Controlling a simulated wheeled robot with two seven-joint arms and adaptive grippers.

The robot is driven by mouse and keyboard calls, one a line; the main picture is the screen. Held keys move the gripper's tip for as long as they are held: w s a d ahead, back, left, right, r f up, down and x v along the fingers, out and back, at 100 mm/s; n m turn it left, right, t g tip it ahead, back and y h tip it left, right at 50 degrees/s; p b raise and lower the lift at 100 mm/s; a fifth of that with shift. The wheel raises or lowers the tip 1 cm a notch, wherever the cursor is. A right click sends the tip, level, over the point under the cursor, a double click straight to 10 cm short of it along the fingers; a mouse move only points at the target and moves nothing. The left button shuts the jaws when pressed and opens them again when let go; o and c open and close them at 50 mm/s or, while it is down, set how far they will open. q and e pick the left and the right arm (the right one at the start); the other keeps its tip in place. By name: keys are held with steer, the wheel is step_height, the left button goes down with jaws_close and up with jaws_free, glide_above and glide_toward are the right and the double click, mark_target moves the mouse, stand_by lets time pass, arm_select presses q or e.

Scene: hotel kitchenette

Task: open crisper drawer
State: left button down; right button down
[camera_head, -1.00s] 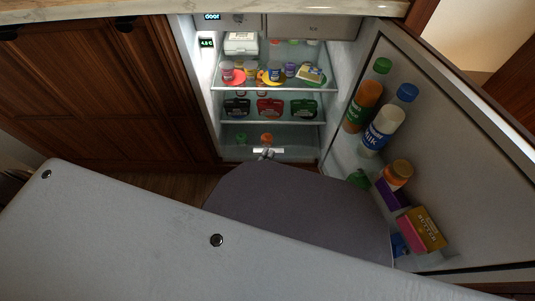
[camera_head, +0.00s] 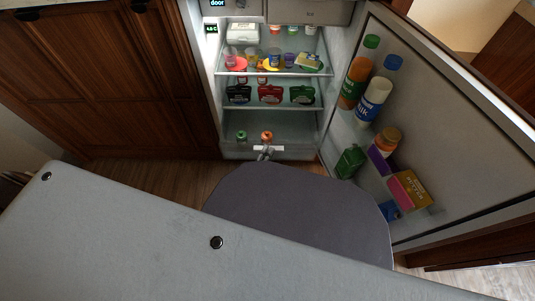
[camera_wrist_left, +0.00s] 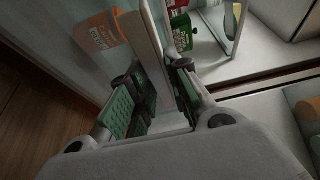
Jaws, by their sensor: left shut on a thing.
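The crisper drawer (camera_head: 300,154) is at the bottom of the open fridge, under the lower shelf, and stands partly pulled out. Its white handle (camera_head: 276,148) is on the front. My left gripper (camera_head: 264,154) is at the handle, mostly hidden by my own body below. In the left wrist view the green-padded fingers (camera_wrist_left: 158,97) are closed on either side of a pale bar, the handle (camera_wrist_left: 147,45). A green-topped item (camera_head: 241,136) and an orange item (camera_head: 267,136) are in the drawer. My right gripper is not in view.
The fridge door (camera_head: 450,130) stands open on the right, with bottles and a yellow-pink box (camera_head: 409,190) on its inside. Shelves above hold cups, plates and cartons (camera_head: 270,94). Brown cabinets (camera_head: 100,80) are at left, with bare wooden floor (camera_head: 190,180) in front.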

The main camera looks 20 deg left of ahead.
arm_select(q)
steer(key=c, duration=1.5)
jaws_free()
steer(key=shift+s+f, duration=0.25)
steer(key=shift+f, duration=0.2)
steer(key=shift+o, duration=0.3)
steer(key=shift+w+r, duration=0.15)
steer(key=shift+r, duration=0.1)
steer(key=s+a, duration=0.1)
steer(key=s, duration=0.6)
steer(key=shift+s, duration=0.25)
steer(key=shift+f, duration=0.1)
